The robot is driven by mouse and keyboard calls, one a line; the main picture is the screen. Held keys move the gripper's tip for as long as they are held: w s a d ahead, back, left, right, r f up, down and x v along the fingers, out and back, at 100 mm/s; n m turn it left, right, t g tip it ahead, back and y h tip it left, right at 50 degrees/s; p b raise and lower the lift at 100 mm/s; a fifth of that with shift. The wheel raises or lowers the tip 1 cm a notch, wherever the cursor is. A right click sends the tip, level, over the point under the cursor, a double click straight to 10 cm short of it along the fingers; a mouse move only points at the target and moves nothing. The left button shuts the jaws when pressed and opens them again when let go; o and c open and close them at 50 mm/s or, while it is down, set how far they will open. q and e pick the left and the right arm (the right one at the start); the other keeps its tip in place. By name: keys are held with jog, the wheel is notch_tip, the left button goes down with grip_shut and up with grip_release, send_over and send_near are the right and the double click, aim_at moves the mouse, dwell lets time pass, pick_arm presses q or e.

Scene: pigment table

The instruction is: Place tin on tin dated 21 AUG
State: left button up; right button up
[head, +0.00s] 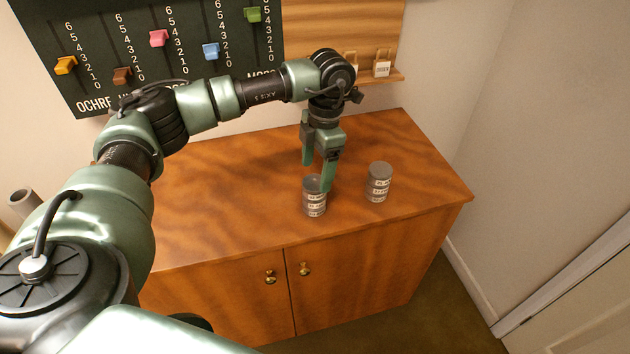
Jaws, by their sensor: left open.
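The label dates are too small to read, so I cannot tell which tin says 21 AUG. My left gripper (317,179) points down with its green fingers open at the top of the left stack. One finger overlaps the stack's upper right edge; I cannot tell if it touches. My right gripper is out of view.
The wooden cabinet (232,210) has clear room to the left and behind the stacks. A dark board with coloured sliders (158,38) hangs on the wall. A wooden shelf with small tagged items (381,68) is at the back right.

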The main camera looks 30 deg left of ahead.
pick_arm(q)
notch_tip(320, 180, up, 8)
jog(key=b, duration=0.1)
jog(key=shift+w+d, duration=0.3)
jog(key=shift+w, duration=0.15)
dwell(1.1)
